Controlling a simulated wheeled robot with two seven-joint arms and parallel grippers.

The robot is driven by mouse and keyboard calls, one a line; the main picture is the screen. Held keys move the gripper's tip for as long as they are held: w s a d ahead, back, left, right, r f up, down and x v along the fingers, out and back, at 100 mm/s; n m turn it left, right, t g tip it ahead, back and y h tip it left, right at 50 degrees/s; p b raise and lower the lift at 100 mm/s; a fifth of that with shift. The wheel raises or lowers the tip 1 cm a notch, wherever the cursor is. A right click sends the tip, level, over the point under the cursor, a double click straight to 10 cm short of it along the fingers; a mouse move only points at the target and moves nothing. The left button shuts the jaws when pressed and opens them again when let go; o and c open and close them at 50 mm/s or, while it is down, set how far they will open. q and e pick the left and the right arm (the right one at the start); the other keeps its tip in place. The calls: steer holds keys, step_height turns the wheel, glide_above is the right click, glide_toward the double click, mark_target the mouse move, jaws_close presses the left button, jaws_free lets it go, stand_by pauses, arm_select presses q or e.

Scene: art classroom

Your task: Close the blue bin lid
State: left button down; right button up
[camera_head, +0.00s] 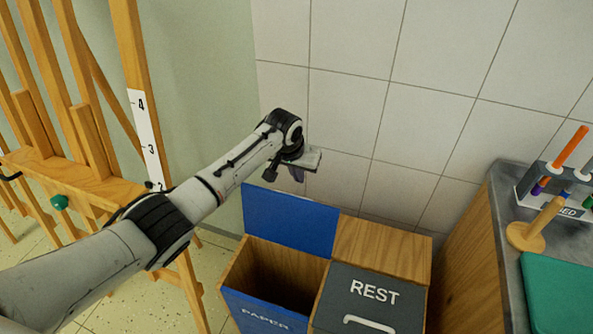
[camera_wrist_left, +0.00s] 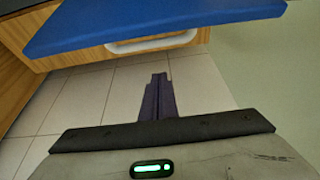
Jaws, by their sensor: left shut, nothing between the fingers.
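The blue lid (camera_head: 290,219) stands open, upright at the back of the paper bin (camera_head: 262,304), whose dark inside shows. In the left wrist view the blue lid (camera_wrist_left: 150,22) crosses the top, with a white handle (camera_wrist_left: 152,42) on its wall-facing side. My left gripper (camera_head: 297,174) is just above the lid's top edge, near the tiled wall. In the wrist view its dark fingers (camera_wrist_left: 157,97) are together and empty, apart from the lid and handle. My right gripper is not in view.
A grey lid marked REST (camera_head: 372,298) lies shut on the neighbouring compartment. A tiled wall (camera_head: 345,110) is close behind the bins. A wooden easel (camera_head: 135,95) stands at left. A counter (camera_head: 508,215) with a pen holder (camera_head: 560,200) and green mat (camera_head: 560,295) is at right.

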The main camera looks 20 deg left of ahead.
mark_target(290, 217)
arm_select(q)
steer(key=s+p, duration=0.1)
steer(key=s, duration=0.1)
steer(key=s+f+p, duration=0.1)
steer(key=shift+s+a, duration=0.1)
steer(key=shift+s, duration=0.25)
stand_by(0.3)
